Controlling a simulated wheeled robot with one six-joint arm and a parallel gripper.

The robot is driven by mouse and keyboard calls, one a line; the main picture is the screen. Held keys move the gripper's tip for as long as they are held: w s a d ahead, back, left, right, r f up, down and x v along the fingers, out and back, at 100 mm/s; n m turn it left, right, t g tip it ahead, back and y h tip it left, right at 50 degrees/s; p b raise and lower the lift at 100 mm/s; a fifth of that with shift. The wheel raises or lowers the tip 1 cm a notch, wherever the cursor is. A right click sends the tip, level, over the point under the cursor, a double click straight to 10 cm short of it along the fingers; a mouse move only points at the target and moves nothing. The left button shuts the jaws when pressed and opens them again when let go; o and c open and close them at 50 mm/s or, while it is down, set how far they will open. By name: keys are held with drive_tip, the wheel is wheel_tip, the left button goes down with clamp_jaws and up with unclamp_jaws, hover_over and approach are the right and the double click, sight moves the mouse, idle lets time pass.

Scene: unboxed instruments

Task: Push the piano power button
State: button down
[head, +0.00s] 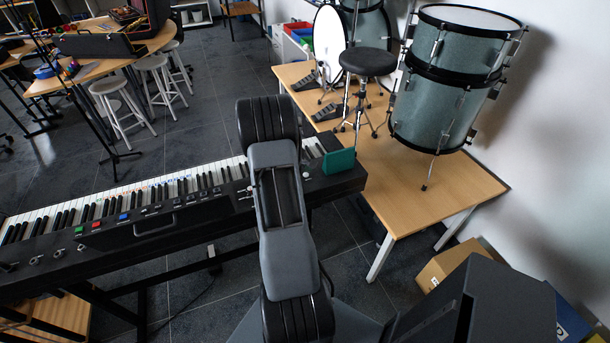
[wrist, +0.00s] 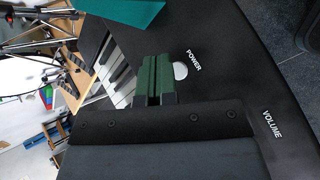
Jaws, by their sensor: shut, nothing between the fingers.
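The black piano (head: 165,222) stands on a stand, running from the left to the middle of the head view. Its power button (wrist: 180,71) is a small round white disc in the wrist view, beside the white POWER label (wrist: 194,59). My gripper (wrist: 153,82) is shut and empty, its green fingers just left of the button in the wrist view. The button is not covered; I cannot tell whether the fingers touch the panel. In the head view my arm hides the gripper.
A teal object (head: 338,161) sits on the piano's right end and shows at the wrist view's top (wrist: 130,12). A VOLUME label (wrist: 272,125) is on the panel. A wooden table (head: 450,190) with drums (head: 440,115) and a black stool (head: 368,62) stands right.

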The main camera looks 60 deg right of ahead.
sight(306, 175)
drive_tip(key=shift+f, duration=0.1)
idle(0.3)
drive_tip(key=shift+f+b, duration=0.35)
drive_tip(key=shift+b, duration=0.25)
drive_tip(key=shift+f, duration=0.15)
idle(0.4)
drive_tip(key=shift+r, duration=0.65)
wheel_tip(306, 175, up, 6)
drive_tip(key=p, duration=0.3)
idle(0.5)
idle(0.5)
